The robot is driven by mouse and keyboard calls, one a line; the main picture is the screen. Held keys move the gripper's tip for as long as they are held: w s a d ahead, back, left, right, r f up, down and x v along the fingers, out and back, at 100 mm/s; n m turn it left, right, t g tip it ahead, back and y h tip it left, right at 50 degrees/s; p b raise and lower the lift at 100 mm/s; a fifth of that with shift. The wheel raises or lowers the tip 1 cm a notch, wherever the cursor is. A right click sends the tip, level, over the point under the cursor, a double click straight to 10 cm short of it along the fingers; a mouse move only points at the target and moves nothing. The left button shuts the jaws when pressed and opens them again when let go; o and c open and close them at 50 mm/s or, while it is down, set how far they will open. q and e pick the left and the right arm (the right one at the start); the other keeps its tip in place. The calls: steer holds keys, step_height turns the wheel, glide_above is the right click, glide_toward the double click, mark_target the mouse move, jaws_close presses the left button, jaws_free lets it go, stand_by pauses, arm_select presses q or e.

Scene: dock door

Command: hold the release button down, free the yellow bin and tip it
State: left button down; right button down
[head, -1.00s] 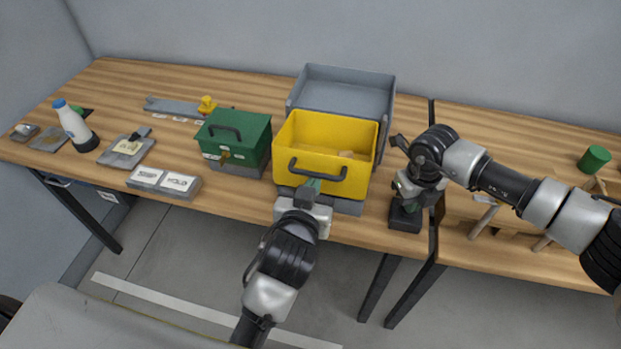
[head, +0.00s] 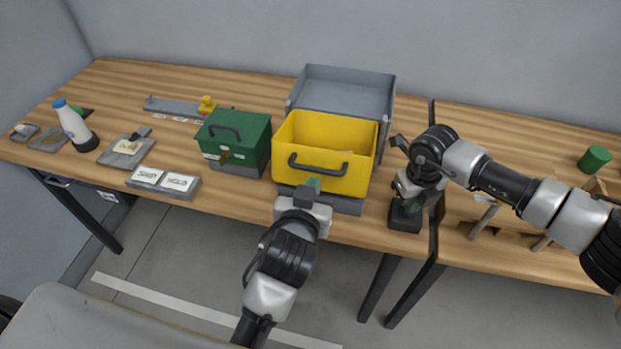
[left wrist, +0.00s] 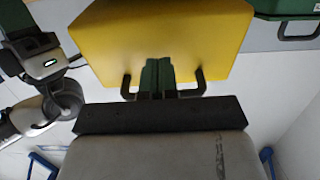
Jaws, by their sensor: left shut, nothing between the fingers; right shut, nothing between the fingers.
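The yellow bin (head: 310,180) stands on a grey base (head: 348,206) on the bench, its black handle (head: 318,164) facing me. My left gripper (head: 313,186) is shut and empty, its green fingertips at the bin's front just below the handle bar. In the left wrist view, the left gripper (left wrist: 156,76) lies against the bin (left wrist: 170,35), between the handle's two arms. My right gripper (head: 411,205) is shut and points down at a black block (head: 404,221) right of the bin. The release button itself is hidden there.
A grey open tray (head: 345,96) stands behind the bin, and a green box (head: 240,135) left of it. A green cylinder (head: 594,159) stands at far right.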

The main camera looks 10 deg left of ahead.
arm_select(q)
steer(key=s+f, duration=0.1)
steer(key=s, duration=0.7)
stand_by(0.7)
